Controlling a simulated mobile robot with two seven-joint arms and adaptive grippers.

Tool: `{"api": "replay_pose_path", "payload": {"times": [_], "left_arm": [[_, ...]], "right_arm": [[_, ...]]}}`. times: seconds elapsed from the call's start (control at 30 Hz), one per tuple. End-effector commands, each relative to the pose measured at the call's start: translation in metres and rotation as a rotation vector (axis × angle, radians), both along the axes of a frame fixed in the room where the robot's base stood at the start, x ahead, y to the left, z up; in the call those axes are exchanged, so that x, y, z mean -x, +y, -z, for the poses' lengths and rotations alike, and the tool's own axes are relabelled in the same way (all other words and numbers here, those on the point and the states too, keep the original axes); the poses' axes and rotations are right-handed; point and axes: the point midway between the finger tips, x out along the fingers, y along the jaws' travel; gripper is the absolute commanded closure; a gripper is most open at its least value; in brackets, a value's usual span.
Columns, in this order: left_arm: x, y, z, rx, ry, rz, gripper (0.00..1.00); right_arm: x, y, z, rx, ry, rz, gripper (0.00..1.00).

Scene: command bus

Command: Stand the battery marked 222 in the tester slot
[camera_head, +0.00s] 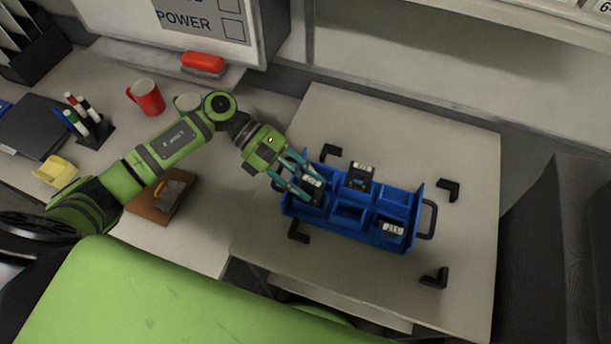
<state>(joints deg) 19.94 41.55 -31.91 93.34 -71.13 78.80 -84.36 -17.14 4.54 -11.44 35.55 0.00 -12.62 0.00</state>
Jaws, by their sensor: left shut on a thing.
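A blue divided tray (345,232) with a dark side handle stands on the light table. My left gripper (306,187) reaches into its left end, pointing down and right, and is shut on a dark battery (313,182) with a pale label. Its number is too small to read with certainty. A second dark battery (359,177) stands in a back middle compartment. A third battery (393,229) with a white label sits in the front right compartment. I cannot tell which is marked 222. No tester slot can be clearly made out. My right gripper is not in view.
Black corner brackets (449,190) surround the tray. The table right of the tray is mostly clear.

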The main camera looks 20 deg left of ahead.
Motion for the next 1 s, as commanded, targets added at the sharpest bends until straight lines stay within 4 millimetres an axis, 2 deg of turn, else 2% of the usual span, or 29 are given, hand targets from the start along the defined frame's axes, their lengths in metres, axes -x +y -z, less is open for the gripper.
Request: {"api": "replay_pose_path", "payload": {"times": [0.2, 0.23, 0.27, 0.3, 0.6, 0.73, 0.8, 1.0], "left_arm": [[0.000, 0.000, 0.003, 0.000, -0.002, 0.001, 1.00], [0.000, 0.000, 0.003, 0.000, -0.002, 0.001, 0.57], [0.000, 0.000, 0.003, 0.000, -0.002, 0.001, 0.45], [0.000, 0.000, 0.003, 0.000, -0.002, 0.001, 0.41], [0.000, 0.000, 0.002, 0.000, -0.001, 0.000, 0.41], [0.000, -0.001, 0.003, 0.000, 0.003, -0.001, 0.41], [-0.003, 0.010, 0.007, -0.003, -0.004, -0.002, 0.41], [-0.008, 0.040, -0.004, -0.004, -0.005, -0.001, 0.41]], "right_arm": [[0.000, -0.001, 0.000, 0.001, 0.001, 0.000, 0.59], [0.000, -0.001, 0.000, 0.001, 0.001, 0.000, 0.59], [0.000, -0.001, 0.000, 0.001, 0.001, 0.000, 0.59], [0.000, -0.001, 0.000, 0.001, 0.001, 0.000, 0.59], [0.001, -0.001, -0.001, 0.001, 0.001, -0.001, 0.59], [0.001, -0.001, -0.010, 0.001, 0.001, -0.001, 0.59], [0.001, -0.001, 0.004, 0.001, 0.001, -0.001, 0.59], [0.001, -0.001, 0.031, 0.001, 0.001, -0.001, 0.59]]}}
